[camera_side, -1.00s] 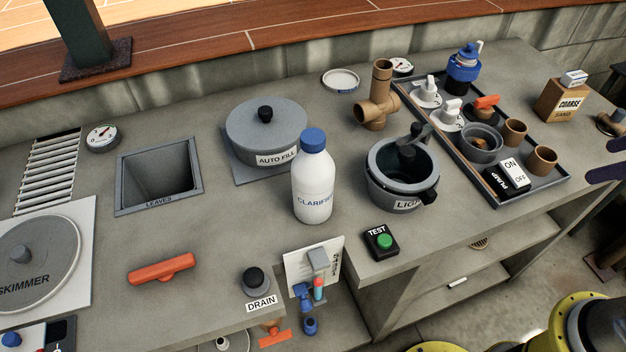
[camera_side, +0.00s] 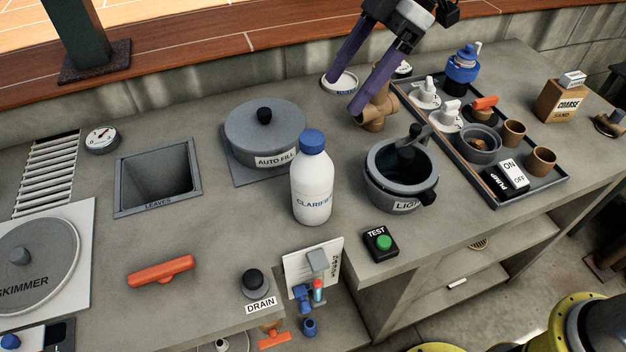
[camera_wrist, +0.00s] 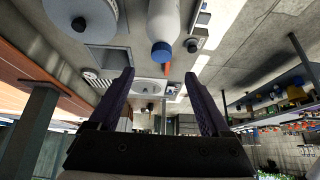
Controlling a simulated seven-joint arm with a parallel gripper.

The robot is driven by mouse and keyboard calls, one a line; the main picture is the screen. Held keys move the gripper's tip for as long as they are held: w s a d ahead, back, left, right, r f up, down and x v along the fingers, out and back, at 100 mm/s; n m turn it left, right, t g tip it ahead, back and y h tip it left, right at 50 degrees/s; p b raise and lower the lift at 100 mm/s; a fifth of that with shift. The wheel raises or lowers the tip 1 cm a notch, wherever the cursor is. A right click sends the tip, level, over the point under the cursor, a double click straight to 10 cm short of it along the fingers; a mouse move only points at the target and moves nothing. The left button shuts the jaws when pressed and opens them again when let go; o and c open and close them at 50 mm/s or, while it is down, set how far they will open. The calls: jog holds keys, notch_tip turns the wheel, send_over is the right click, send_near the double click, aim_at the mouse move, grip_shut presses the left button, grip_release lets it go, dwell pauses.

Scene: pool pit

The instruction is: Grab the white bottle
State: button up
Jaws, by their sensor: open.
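The white bottle (camera_side: 312,184) with a blue cap and a CLARIFIER label stands upright on the grey counter, between the AUTO FILL lid and the grey LIGHT pot. My gripper (camera_side: 343,102) is at the top middle of the side view, behind and to the right of the bottle and above the counter. Its two purple fingers are spread wide with nothing between them. In the wrist view the bottle (camera_wrist: 164,22) shows at the top middle, cap downward in the picture, beyond the fingers of my gripper (camera_wrist: 158,82). The two are apart.
The AUTO FILL lid (camera_side: 262,124) is close left of the bottle, and the LIGHT pot (camera_side: 402,190) is close right. A brown pipe fitting (camera_side: 372,112) is near my fingers. The TEST button box (camera_side: 380,244) stands at the front edge. Bare counter lies left of the bottle's base.

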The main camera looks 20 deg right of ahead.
send_near(302, 153)
jog(key=x, duration=0.4)
jog(key=shift+a+f, duration=0.25)
jog(key=shift+f, duration=0.05)
jog(key=shift+x, duration=2.95)
jog(key=shift+d+f, duration=0.15)
grip_shut()
jog(key=shift+d+f, duration=0.1)
jog(key=shift+w, duration=0.1)
